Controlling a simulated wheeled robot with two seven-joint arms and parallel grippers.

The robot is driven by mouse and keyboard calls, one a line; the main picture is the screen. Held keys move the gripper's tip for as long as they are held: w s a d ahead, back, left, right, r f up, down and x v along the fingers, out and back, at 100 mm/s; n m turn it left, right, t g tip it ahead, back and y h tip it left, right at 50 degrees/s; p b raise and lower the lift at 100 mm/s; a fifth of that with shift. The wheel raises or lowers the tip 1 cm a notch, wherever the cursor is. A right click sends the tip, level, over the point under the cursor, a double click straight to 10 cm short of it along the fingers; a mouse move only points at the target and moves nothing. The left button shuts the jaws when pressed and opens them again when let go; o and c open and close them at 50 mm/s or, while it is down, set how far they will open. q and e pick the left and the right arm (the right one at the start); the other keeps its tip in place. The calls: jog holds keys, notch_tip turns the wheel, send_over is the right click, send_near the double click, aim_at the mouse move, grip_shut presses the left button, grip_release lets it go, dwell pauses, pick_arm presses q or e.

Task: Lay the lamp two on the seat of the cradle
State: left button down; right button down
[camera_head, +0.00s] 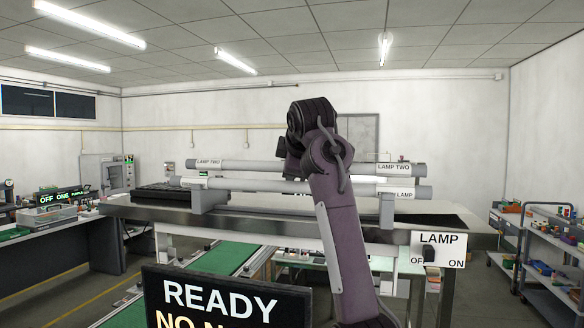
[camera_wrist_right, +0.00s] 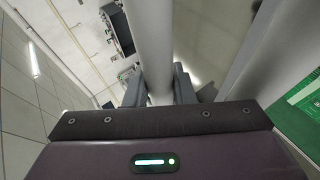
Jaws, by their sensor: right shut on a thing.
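Lamp two (camera_head: 240,166) is a long pale grey tube with a "LAMP TWO" label near each end. It is roughly level, behind my right arm. In the right wrist view lamp two (camera_wrist_right: 150,35) runs between the fingers of my right gripper (camera_wrist_right: 159,88), which is shut on it. The cradle (camera_head: 209,201) shows as grey upright blocks on the bench; lamp two appears above them in the picture. Another tube (camera_head: 255,185), with a partly hidden label ending in "LAMP", lies lower, at the blocks. Whether lamp two touches anything below is unclear. My left gripper is not in view.
The bench (camera_head: 270,225) carries a black pad (camera_head: 165,195) at left. A lamp switch panel (camera_head: 438,248) is at its front right. A screen reading "READY" (camera_head: 220,300) stands in front. Shelved carts (camera_head: 550,265) stand at far right.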

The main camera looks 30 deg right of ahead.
jog(key=shift+f, duration=0.45)
jog(key=shift+w+d+f, duration=0.15)
jog(key=shift+d+f, duration=0.05)
jog(key=shift+f, duration=0.05)
jog(key=shift+f+b, duration=0.15)
jog(key=shift+b, duration=0.15)
jog(key=shift+a+f, duration=0.1)
jog(key=shift+f, duration=0.05)
jog(key=c, duration=1.1)
grip_release()
jog(key=shift+c, duration=0.2)
